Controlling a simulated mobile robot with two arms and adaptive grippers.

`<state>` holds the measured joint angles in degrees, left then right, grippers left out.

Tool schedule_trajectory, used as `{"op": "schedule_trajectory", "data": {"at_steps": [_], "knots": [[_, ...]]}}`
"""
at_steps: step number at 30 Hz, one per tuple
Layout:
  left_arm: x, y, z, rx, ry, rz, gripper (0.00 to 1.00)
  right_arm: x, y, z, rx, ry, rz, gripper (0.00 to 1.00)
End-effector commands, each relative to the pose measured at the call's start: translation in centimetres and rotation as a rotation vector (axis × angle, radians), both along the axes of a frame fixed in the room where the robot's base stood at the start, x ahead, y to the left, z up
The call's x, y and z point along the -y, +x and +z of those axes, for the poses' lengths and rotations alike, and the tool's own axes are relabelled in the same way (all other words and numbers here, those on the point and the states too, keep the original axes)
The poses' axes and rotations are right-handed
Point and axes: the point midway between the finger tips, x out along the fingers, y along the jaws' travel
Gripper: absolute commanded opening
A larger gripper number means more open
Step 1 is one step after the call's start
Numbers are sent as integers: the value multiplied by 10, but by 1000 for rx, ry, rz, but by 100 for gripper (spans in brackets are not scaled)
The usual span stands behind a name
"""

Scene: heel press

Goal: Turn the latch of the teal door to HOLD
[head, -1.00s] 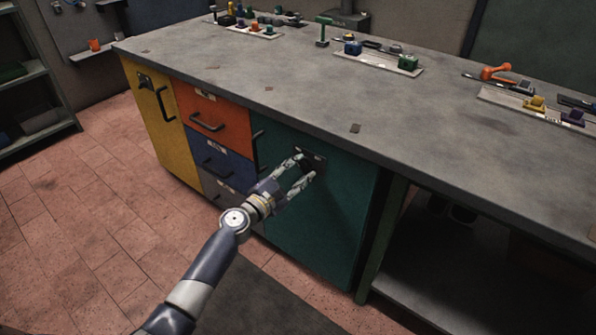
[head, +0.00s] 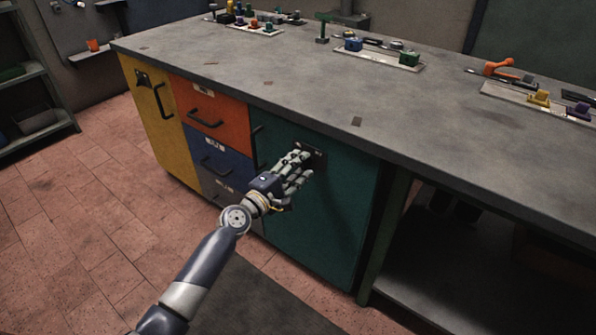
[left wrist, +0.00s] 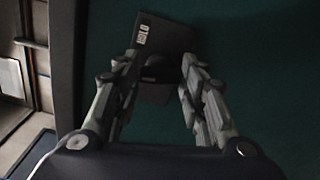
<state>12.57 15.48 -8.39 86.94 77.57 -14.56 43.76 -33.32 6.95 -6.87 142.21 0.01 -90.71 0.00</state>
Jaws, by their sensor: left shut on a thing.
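The teal door (head: 330,215) is the right-hand front of the workbench and looks shut. Its latch has a dark plate (head: 319,157) near the door's top. My left gripper (head: 303,158) is at this plate, its fingers shut on the latch's dark knob. In the left wrist view, the fingers (left wrist: 160,68) stand on both sides of the dark latch knob (left wrist: 151,76). The fingers hide much of the latch in the head view. My right gripper is not in view.
The grey worktop (head: 240,75) overhangs just above the latch. A blue drawer (head: 222,160), an orange drawer (head: 212,120) and a yellow door (head: 160,125) are to the left. An open bay (head: 450,250) lies right of the teal door. The floor in front is clear.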

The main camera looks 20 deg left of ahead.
Motion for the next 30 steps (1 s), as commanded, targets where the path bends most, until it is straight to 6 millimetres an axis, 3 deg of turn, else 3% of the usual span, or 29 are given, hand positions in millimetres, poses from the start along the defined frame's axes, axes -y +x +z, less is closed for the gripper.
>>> {"op": "schedule_trajectory", "data": {"at_steps": [8,12,19,30], "knots": [[1,0,-3,92,252,-1,14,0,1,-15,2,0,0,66],[1,0,-3,136,377,-2,14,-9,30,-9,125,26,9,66],[1,0,-4,209,580,-2,14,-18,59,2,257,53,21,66],[0,0,-4,305,845,-1,14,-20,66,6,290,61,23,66]]}}
